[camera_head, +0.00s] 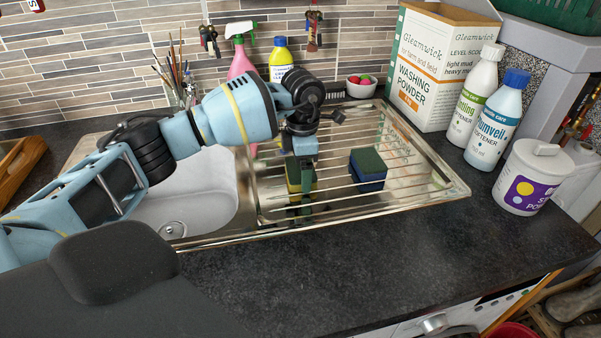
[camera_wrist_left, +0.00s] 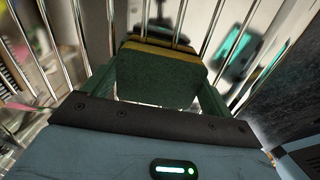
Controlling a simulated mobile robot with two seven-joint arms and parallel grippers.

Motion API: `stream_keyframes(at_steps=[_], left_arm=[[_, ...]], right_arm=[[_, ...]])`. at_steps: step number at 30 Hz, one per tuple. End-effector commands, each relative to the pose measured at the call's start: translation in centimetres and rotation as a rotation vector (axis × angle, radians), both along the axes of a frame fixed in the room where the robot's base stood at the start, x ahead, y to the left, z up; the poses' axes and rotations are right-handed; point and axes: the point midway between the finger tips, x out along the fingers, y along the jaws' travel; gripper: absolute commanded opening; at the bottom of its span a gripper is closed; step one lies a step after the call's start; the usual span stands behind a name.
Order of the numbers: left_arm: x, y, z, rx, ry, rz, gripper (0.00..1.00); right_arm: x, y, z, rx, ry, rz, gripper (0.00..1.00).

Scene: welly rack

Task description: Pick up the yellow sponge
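The yellow sponge (camera_head: 293,178) with a dark green top is on the wire draining rack (camera_head: 412,188), partly hidden by my left gripper. My left gripper (camera_head: 304,190) points down over it. In the left wrist view the sponge (camera_wrist_left: 160,75) lies between the two green fingers of the left gripper (camera_wrist_left: 160,90), one at each side. The fingers are close to its sides; I cannot tell whether they press on it. My right gripper is not in view.
A blue sponge (camera_head: 368,172) with a green top stands just right on the rack. A red-and-green bowl (camera_head: 361,87), pink spray bottle (camera_head: 241,62) and yellow bottle (camera_head: 281,62) stand behind. The washing powder box (camera_head: 425,75) and softener bottles (camera_head: 492,122) are at right. The front worktop (camera_head: 400,260) is clear.

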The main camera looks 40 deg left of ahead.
Motion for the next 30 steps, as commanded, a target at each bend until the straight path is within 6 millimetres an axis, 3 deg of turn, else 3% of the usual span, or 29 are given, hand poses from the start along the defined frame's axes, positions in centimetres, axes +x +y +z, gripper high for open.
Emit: stream_keyframes(at_steps=[11, 20, 30], left_arm=[[0.0, 0.0, 0.3, -0.001, -0.001, 0.000, 0.64], [0.1, 0.0, 3.5, -0.001, -0.004, 0.000, 0.64], [-5.1, -4.9, 4.1, -0.001, 0.001, -0.008, 0.64]], right_arm=[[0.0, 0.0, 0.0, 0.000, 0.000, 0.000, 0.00], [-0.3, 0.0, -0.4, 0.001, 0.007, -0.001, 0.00], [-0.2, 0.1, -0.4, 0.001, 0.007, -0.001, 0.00]])
